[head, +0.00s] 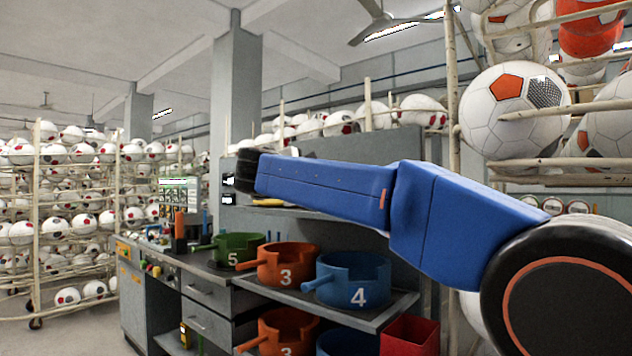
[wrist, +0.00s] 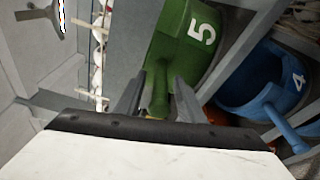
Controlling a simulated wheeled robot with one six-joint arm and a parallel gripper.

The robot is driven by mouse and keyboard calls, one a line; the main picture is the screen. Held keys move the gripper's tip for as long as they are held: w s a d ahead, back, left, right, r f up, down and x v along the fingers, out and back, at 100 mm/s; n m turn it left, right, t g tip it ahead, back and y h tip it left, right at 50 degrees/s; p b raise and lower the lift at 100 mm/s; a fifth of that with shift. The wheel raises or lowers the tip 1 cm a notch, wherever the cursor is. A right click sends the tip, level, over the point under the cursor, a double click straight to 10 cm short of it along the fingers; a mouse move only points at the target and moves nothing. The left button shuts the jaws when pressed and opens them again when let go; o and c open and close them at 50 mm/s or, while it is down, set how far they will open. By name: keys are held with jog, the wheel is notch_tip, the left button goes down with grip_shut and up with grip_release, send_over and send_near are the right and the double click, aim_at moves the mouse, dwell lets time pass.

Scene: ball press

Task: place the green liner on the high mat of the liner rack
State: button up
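My gripper (wrist: 158,92) is open, with a gap between the fingers. I see no contact with the handle. In the head view my gripper is hidden behind my blue arm. The liner rack has an upper shelf (head: 312,213) behind my arm. A small tan patch (head: 268,202) shows there; I cannot tell whether it is the high mat.
An orange liner (head: 287,267) marked 3 and a blue liner (head: 354,283) marked 4 stand right of the green one. More liners sit below. A red bin (head: 409,335) is at lower right. A workbench (head: 205,290) with small tools adjoins on the left. Ball racks surround the area.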

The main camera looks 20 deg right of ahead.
jog(key=v, duration=1.2)
jog(key=shift+r, duration=0.1)
notch_tip(320, 180, up, 4)
jog(key=w+d+n+t+y, duration=0.1)
jog(key=d+n+t+y, duration=0.3)
jog(key=n, duration=0.6)
jog(key=s+d+f+m+g+y, duration=0.15)
jog(key=s+f+m+y, duration=0.25)
jog(key=s+f+m, duration=0.55)
jog(key=s+f+m+g+y, duration=0.35)
jog(key=f+m, duration=0.65)
jog(key=f, duration=0.7)
jog(key=s+d+f+m+g+y, duration=0.15)
jog(key=s+f+m+y, duration=0.25)
jog(key=s+f+m, duration=0.7)
jog(key=s+d+f+n+g+h, duration=0.2)
jog(key=s+d+f+n, duration=0.2)
jog(key=f, duration=0.5)
jog(key=s+d+f+n+g+h, duration=0.2)
jog(key=s+d+f+n+g, duration=0.1)
jog(key=s+f, duration=0.4)
notch_tip(320, 180, down, 2)
jog(key=shift+s+d+f+n+g, duration=0.2)
jog(key=shift+s+d+n+g, duration=0.15)
jog(key=shift+d+n, duration=0.25)
